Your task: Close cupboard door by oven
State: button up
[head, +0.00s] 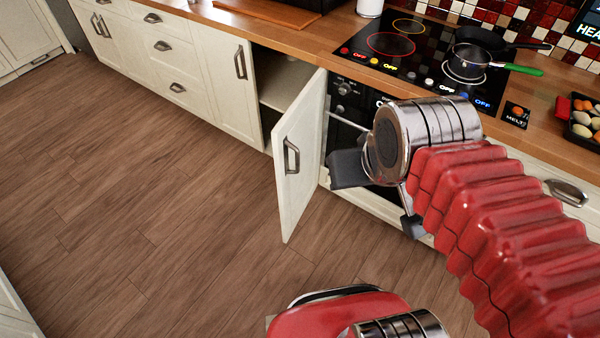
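The cupboard door (304,170) by the oven is cream-white with a dark metal handle (291,156). It stands wide open, swung out into the room on its right-hand side. The open cupboard (278,82) shows a pale, empty-looking shelf inside. The black oven (345,132) is just right of the door, partly hidden by my arm. My gripper (380,200) is in front of the oven, right of the door. Its two dark fingers are spread apart with nothing seen between them. The left finger is close to the door; I cannot tell whether it touches.
A wooden counter (290,32) runs along the top. A hob (415,45) holds a saucepan (468,62) and a frying pan (485,38). A tray of food (582,118) sits at the right. The wooden floor (150,220) left of the door is clear.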

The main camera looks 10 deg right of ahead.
aim_at(296, 138)
jog(key=z, duration=0.1)
jog(key=i, duration=1)
jog(key=u, duration=0.35)
jog(key=k, duration=0.8)
jog(key=u, duration=0.65)
jog(key=k, duration=0.55)
jog(key=u, duration=0.35)
jog(key=i, duration=1.3)
jog(key=z, duration=0.4)
